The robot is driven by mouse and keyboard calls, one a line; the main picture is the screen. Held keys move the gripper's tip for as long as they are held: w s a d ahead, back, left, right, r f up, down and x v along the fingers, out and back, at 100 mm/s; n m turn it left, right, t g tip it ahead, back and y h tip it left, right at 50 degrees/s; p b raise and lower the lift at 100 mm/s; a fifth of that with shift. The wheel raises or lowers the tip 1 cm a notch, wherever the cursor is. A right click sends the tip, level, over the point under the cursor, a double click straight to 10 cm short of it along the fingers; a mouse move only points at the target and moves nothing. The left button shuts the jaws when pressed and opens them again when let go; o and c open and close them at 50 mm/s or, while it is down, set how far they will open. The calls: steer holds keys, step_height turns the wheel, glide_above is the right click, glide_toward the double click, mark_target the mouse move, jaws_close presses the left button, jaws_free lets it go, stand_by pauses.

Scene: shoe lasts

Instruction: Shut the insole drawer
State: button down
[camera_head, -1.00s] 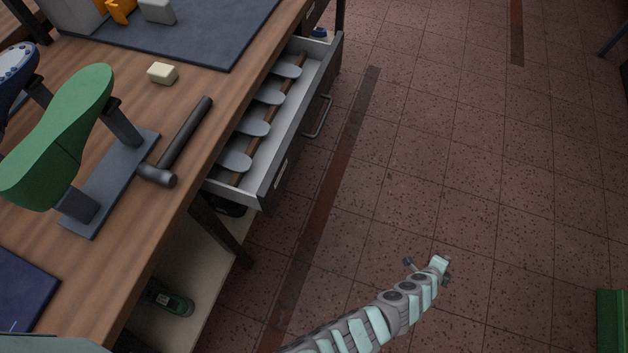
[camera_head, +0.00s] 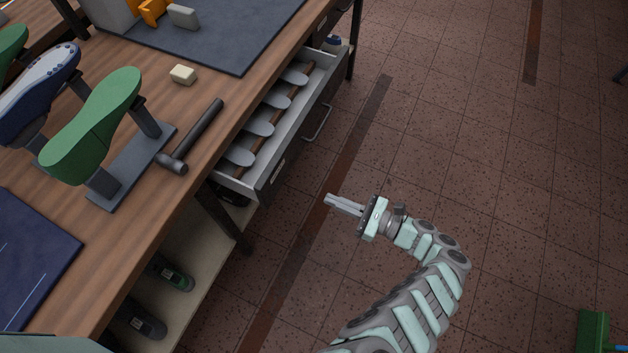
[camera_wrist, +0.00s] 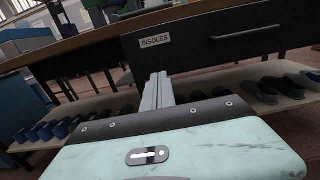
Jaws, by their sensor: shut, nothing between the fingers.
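The insole drawer (camera_head: 262,188) stands pulled out from under the workbench, with several grey insoles and a brown divider strip inside. Its dark front has a bar handle (camera_head: 319,123). In the wrist view the drawer front (camera_wrist: 200,42) faces me, with a label reading INSOLES (camera_wrist: 155,40) and the handle (camera_wrist: 245,33) to the right. My gripper (camera_head: 328,198) is shut and empty, to the right of the drawer's near end and apart from it. In the wrist view its fingers (camera_wrist: 158,80) point at the drawer front, below the label.
The wooden workbench (camera_head: 215,75) holds a hammer (camera_head: 193,137), a green shoe last (camera_head: 92,130) on a stand, and a cream block (camera_head: 183,75). A lower shelf (camera_head: 190,243) carries shoes. A green object (camera_head: 592,330) lies at lower right.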

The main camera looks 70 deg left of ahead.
mark_target(280, 178)
steer(key=p+x, duration=0.2)
steer(key=x, duration=1.1)
steer(key=shift+a, duration=0.15)
steer(key=shift+s+a, duration=0.1)
steer(key=shift+s, duration=0.05)
